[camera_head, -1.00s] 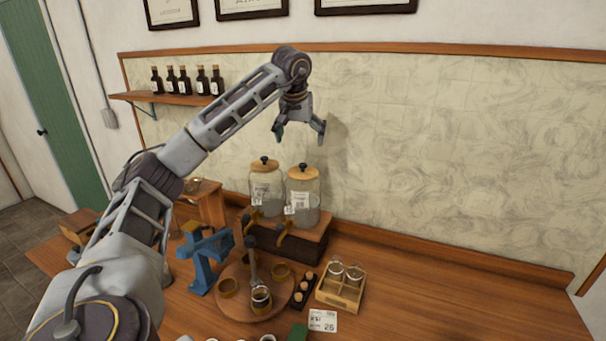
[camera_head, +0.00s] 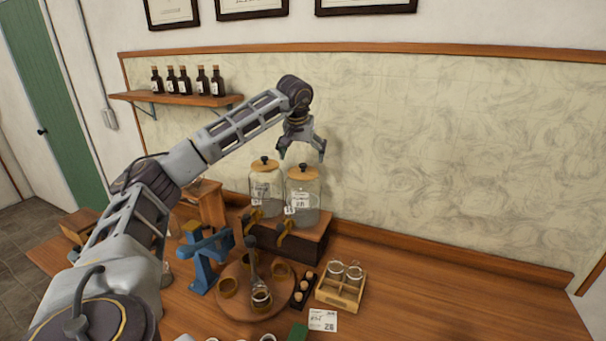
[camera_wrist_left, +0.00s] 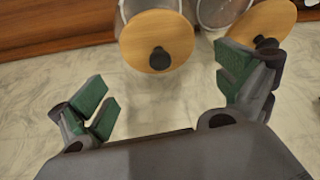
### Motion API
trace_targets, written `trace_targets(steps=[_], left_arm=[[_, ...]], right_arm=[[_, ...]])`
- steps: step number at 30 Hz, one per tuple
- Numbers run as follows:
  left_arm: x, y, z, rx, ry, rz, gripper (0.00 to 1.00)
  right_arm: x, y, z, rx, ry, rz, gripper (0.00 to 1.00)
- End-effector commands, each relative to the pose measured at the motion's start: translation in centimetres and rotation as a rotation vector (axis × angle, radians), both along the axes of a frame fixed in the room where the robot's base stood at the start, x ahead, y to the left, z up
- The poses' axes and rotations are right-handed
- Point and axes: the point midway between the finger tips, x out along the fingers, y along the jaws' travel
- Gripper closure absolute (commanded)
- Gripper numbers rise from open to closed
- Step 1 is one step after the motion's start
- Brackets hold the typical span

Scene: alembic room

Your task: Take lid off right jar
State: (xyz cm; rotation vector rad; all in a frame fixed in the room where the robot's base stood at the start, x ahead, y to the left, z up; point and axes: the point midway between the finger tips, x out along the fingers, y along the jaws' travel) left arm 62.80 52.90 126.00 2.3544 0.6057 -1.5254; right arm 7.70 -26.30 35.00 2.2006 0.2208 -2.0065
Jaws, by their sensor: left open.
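The right jar (camera_head: 304,204) is clear glass with a label and stands on a wooden stand. Its round wooden lid (camera_head: 303,172) with a black knob (camera_head: 303,167) is on it. The left jar (camera_head: 266,193) stands beside it with a like lid (camera_head: 264,165). My left gripper (camera_head: 302,157) is open and empty, just above the right jar's knob and apart from it. In the left wrist view, one wooden lid (camera_wrist_left: 146,36) shows between the open fingers (camera_wrist_left: 168,91), and another lid (camera_wrist_left: 258,30) shows partly behind the right finger. My right gripper is not in view.
The wooden stand (camera_head: 292,243) has taps in front. A round board (camera_head: 238,301) with cups, a blue press (camera_head: 204,258) and a small crate (camera_head: 341,290) stand on the table. A bottle shelf (camera_head: 190,99) is on the wall. The table's right side is clear.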

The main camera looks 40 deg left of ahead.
Motion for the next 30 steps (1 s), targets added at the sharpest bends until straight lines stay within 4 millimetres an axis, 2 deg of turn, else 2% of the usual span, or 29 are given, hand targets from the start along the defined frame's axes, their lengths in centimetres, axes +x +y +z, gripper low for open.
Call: trace_targets(steps=[5, 18, 30], left_arm=[[0.2, 0.2, -0.7, 0.0, 0.002, 0.0, 0.0], [1.4, 1.0, -4.6, 0.0, 0.0, 0.001, 0.0], [1.5, 1.0, -4.8, 0.0, 0.0, 0.0, 0.0]], right_arm=[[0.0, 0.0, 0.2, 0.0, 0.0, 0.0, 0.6], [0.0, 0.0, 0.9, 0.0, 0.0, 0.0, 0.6], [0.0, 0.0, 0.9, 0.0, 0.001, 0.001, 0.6]])
